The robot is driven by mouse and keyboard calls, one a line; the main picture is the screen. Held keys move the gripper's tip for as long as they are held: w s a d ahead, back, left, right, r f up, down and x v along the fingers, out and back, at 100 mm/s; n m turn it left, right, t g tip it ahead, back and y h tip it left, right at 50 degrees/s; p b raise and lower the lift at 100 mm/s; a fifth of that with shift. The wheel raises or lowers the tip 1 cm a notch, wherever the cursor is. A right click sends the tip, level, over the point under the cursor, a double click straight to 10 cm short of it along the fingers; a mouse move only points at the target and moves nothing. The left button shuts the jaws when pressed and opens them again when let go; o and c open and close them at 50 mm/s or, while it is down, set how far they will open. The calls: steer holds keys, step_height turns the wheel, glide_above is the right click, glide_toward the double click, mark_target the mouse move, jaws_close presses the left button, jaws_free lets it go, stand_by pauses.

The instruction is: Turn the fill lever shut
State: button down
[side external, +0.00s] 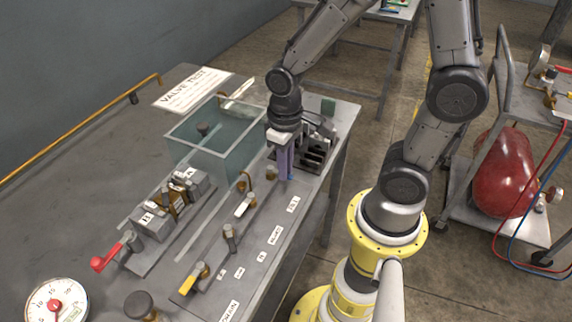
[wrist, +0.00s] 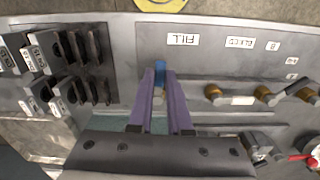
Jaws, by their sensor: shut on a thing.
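The fill lever (wrist: 160,70) has a blue handle and sits beside the white FILL label (wrist: 182,40) in the wrist view. My gripper (wrist: 161,84) has its two purple fingers on either side of the handle, shut on it. The handle points up in the wrist view, toward the label side. In the side view my gripper (side external: 285,168) reaches down to the bench near the FILL label (side external: 293,204), and its fingers hide the lever there.
A black slotted rack (side external: 318,150) stands close beside my gripper. A clear tank (side external: 215,140) stands behind it. A red-handled lever (side external: 112,250) and a gauge (side external: 57,303) are farther left.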

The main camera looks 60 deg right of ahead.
steer(key=m, duration=0.2)
steer(key=a+m, duration=0.1)
steer(key=shift+w+a+m, duration=0.15)
steer(key=shift+w+m, duration=0.05)
steer(key=shift+m, duration=0.2)
steer(key=m, duration=0.2)
steer(key=w+a+m, duration=0.1)
steer(key=m, duration=0.1)
steer(key=shift+a+m, duration=0.15)
steer(key=shift+m, duration=0.15)
steer(key=m, duration=0.2)
steer(key=w+a+m, duration=0.1)
steer(key=m, duration=0.1)
steer(key=shift+w+m, duration=0.15)
steer(key=shift+m, duration=0.15)
steer(key=shift+w+r+m, duration=0.1)
steer(key=shift+w+m, duration=0.25)
steer(key=shift+m, duration=0.7)
steer(key=shift+w+m, duration=0.35)
steer(key=shift+m, duration=0.7)
steer(key=c, duration=0.8)
jaws_free()
steer(key=shift+c, duration=0.2)
